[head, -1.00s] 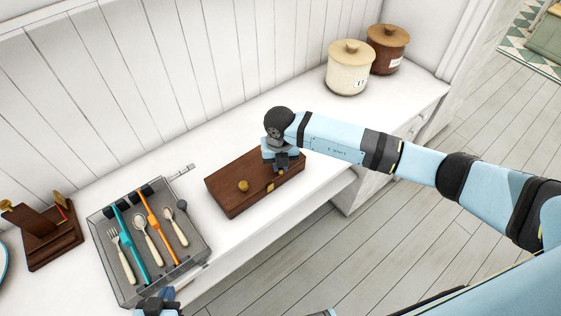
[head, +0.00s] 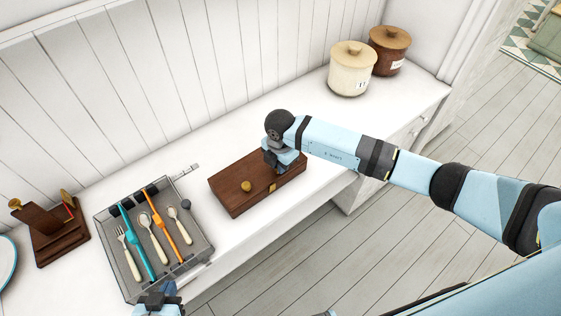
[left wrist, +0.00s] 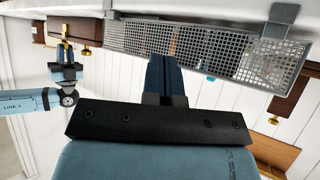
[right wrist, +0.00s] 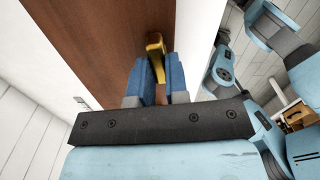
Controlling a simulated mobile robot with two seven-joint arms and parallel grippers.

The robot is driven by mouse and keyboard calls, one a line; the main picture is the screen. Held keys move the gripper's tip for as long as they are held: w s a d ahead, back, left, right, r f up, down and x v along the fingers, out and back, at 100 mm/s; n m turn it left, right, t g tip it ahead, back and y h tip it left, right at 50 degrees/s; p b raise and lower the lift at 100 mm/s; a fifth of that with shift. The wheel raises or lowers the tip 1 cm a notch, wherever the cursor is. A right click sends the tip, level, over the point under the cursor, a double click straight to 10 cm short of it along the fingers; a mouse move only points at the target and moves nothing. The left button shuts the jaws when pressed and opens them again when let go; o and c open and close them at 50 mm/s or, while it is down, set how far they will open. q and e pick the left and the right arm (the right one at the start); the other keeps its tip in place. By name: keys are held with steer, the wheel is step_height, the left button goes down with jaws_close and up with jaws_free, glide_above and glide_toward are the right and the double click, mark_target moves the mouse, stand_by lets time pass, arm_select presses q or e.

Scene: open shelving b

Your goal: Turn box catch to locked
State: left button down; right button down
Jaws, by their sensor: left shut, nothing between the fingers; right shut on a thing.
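The box (head: 235,195) is dark brown wood and sits closed on the white counter in the head view. A round brass knob (head: 246,186) is on its top, and a small brass plate (head: 271,187) is at its front edge. My right gripper (head: 280,168) is over the right part of the box. In the right wrist view its blue fingers (right wrist: 158,78) are shut on a brass catch (right wrist: 155,50) against the brown wood (right wrist: 100,35). The head view hides this catch behind the gripper. My left gripper (head: 158,298) is shut and empty by the tray; its fingers (left wrist: 165,75) show in the left wrist view.
A mesh cutlery tray (head: 200,250) with several utensils stands left of the box. A brown stand (head: 60,240) is further left. A cream canister (head: 350,70) and a brown canister (head: 388,48) stand at the back right. The counter between box and canisters is clear.

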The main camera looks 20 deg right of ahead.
steer(key=shift+m, duration=0.7)
steer(key=c, duration=1.1)
jaws_free()
step_height(320, 180, up, 14)
steer(key=shift+f+b, duration=0.1)
steer(key=shift+b, duration=0.5)
